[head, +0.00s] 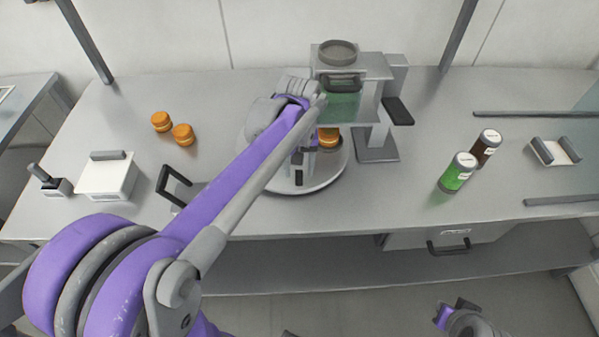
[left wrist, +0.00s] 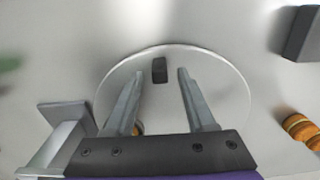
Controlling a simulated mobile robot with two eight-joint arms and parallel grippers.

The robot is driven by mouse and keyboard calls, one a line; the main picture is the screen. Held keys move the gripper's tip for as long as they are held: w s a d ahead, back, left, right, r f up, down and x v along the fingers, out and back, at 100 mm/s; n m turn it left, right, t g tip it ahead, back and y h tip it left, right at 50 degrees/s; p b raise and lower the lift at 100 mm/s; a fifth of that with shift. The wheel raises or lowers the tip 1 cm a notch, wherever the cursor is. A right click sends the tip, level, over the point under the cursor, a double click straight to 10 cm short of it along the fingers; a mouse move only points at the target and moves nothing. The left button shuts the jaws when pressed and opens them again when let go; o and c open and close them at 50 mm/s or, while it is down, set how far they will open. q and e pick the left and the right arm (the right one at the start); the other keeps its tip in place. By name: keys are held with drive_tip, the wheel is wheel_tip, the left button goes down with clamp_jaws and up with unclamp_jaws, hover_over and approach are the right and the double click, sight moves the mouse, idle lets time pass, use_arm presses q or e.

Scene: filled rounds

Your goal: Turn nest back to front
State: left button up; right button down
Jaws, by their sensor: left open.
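A round grey turntable (head: 335,177) stands on the bench under a dispenser; its disc also fills the middle of the left wrist view (left wrist: 232,85). A small dark upright peg (left wrist: 159,70) stands near its front edge and shows in the head view (head: 298,178). An orange-brown filled round (head: 328,138) sits at the back of the disc under the dispenser; in the left wrist view it is mostly hidden by a finger. My left gripper (head: 303,160) is open above the disc, its fingers on either side of the peg in the wrist picture; contact is unclear. My right gripper (head: 455,312) is low at the front, fingers unclear.
The dispenser (head: 343,90) with green filling rises behind the disc. Two orange rounds (head: 182,135) lie to the left, near a white box (head: 107,177) and a black handle (head: 172,186). A green jar (head: 457,173) and a brown jar (head: 486,147) stand right.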

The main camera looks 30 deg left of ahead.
use_arm(q)
drive_tip(key=shift+f, duration=1.1)
clamp_jaws()
idle(0.7)
